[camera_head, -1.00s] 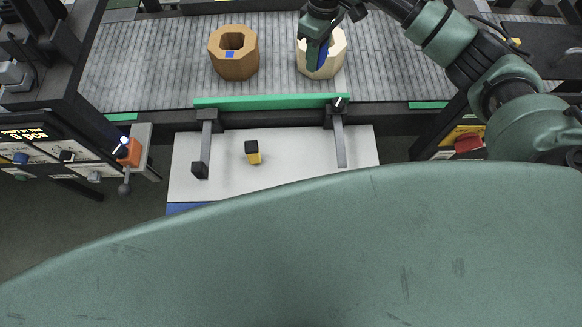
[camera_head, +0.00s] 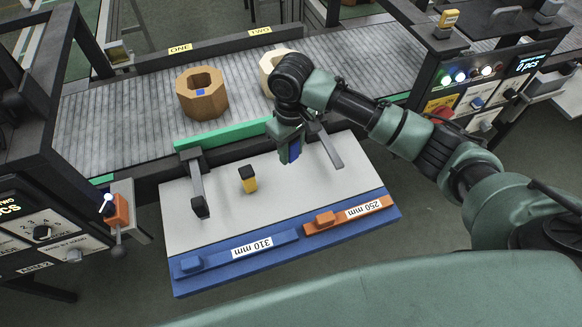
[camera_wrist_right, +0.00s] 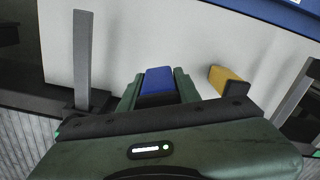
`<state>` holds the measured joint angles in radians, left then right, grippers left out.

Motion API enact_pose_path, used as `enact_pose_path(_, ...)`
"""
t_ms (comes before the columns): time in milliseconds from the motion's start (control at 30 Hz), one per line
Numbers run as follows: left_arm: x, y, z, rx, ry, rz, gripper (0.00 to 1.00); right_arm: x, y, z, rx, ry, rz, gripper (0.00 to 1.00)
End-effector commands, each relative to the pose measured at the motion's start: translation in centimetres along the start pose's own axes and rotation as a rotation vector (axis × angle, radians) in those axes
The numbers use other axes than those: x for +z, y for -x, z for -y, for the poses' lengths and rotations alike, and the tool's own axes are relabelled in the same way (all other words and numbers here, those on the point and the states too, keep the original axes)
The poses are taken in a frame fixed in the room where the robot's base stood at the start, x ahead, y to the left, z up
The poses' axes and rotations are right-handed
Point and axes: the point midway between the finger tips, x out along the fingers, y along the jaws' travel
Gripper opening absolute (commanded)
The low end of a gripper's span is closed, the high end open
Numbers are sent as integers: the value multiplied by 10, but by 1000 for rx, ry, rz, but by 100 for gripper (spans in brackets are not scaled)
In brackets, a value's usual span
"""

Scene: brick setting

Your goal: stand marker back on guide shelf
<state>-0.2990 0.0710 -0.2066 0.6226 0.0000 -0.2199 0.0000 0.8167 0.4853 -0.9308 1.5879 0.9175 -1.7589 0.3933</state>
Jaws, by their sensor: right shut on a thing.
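My right gripper (camera_head: 290,152) is shut on a blue marker (camera_head: 294,152), at the right back of the guide shelf. The marker (camera_wrist_right: 158,80) shows between the fingers in the right wrist view; its lower end is hidden, and I cannot tell whether it touches the shelf. The pale guide shelf (camera_head: 222,222) has a blue front edge. A yellow marker with a black top (camera_head: 248,180) stands on it left of the gripper, and also shows in the wrist view (camera_wrist_right: 228,80). My left gripper is not in view.
A green guide rail (camera_head: 215,132) with two dark arms edges the conveyor (camera_head: 130,110). Blue (camera_head: 190,264) and orange (camera_head: 324,218) gauge bars lie along the shelf front.

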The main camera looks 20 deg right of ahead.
Motion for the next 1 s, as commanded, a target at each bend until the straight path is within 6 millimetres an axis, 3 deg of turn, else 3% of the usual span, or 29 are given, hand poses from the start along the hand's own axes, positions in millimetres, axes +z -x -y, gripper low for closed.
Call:
enact_pose_path(100, 1, 4, 7, -8, 0, 2, 0, 0, -24, 0, -1, -2, 3, 6)
enact_pose_path(600, 3, 8, 12, -14, 4, 5, 0, 0, -82, 0, 0, 1, 1, 6)
enact_pose_path(1000, 3, 8, 8, -10, 3, 6, 0, 0, -87, 0, 0, 0, -1, 6)
